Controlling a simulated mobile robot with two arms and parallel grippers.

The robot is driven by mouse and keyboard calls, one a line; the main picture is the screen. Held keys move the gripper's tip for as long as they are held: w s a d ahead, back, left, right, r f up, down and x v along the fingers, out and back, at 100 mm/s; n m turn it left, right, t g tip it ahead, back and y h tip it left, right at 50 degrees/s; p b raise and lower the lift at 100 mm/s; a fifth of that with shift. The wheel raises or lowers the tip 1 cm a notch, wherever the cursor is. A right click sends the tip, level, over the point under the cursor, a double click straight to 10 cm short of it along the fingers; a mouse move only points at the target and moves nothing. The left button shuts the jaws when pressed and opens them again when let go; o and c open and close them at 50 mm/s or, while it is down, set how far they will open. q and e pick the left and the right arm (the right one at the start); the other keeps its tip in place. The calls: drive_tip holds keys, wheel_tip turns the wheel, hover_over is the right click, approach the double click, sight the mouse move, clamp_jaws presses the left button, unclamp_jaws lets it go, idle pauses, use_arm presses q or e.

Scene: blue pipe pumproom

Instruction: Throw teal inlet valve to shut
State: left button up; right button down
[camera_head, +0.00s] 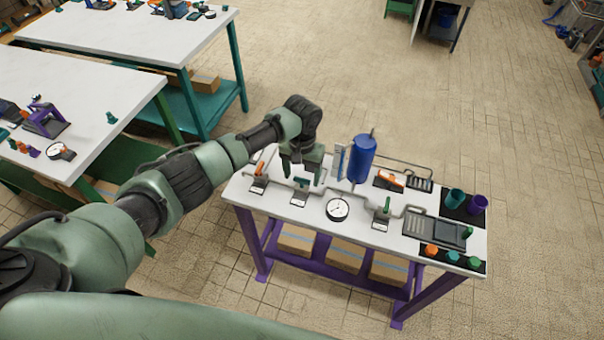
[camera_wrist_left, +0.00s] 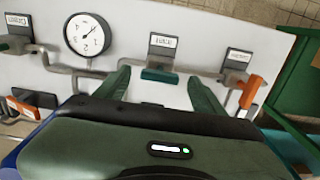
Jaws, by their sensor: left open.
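The teal inlet valve (camera_head: 301,186) sits on the pipe along the near side of the white-topped bench, left of the round gauge. In the left wrist view its teal handle (camera_wrist_left: 160,75) shows as a short bar in front of a small label plate. My left gripper (camera_head: 302,160) is open and points down over this valve. In the left wrist view the fingers of the left gripper (camera_wrist_left: 159,80) stand on either side of the handle, with gaps at both sides. I cannot tell whether the fingers are level with it. My right gripper is not in view.
An orange-handled valve (camera_head: 259,180) stands left of the teal one. The gauge (camera_head: 338,209) and a green-handled valve (camera_head: 383,206) are to its right. A blue tank (camera_head: 362,158) rises behind. Coloured cups and caps fill the bench's right end. Another white bench (camera_head: 95,85) stands left.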

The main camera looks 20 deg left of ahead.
use_arm(q)
drive_tip(key=shift+f, duration=0.3)
drive_tip(key=c, duration=1.4)
drive_tip(key=shift+o, duration=0.2)
